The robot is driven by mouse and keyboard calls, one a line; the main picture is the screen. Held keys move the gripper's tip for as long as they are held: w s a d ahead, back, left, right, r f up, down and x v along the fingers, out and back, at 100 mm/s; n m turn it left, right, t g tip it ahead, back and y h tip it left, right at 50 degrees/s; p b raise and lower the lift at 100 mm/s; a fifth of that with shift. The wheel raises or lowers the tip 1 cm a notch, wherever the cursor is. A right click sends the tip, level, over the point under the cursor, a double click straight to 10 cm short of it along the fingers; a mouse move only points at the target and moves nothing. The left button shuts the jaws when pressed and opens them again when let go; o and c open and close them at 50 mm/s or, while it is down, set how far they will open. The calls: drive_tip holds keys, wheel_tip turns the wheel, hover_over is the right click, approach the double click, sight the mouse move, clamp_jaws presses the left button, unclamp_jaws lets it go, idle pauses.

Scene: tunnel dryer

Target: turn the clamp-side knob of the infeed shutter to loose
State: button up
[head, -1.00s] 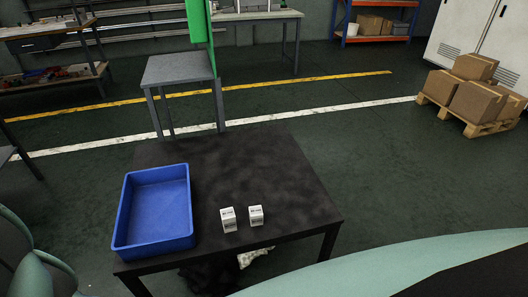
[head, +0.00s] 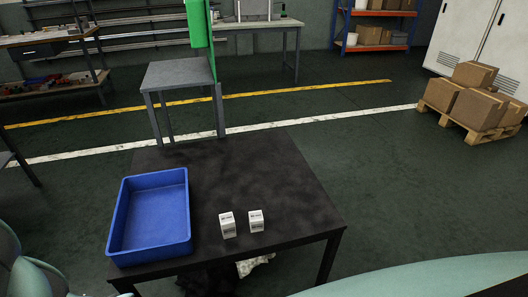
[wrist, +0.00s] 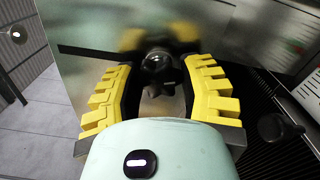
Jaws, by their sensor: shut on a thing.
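In the wrist view, a dark lobed knob (wrist: 162,90) sits on a shiny metal panel, with a round dark fitting just above it. My gripper (wrist: 163,66) has its yellow ridged fingers on both sides of the knob and is shut on it. The exact contact is hard to see, and no marking that tells the knob's setting can be read. A second black knob (wrist: 280,130) stands to the right, outside the fingers. The head view shows neither the knobs nor my gripper.
In the head view, a black table (head: 275,185) holds a blue bin (head: 153,215) and two small white boxes (head: 227,225). Open floor lies beyond, with a loaded pallet (head: 460,116) at right.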

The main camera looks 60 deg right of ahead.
drive_tip(key=shift+n, duration=0.6)
drive_tip(key=o, duration=1.2)
drive_tip(key=v, duration=1.2)
drive_tip(key=shift+w, duration=0.1)
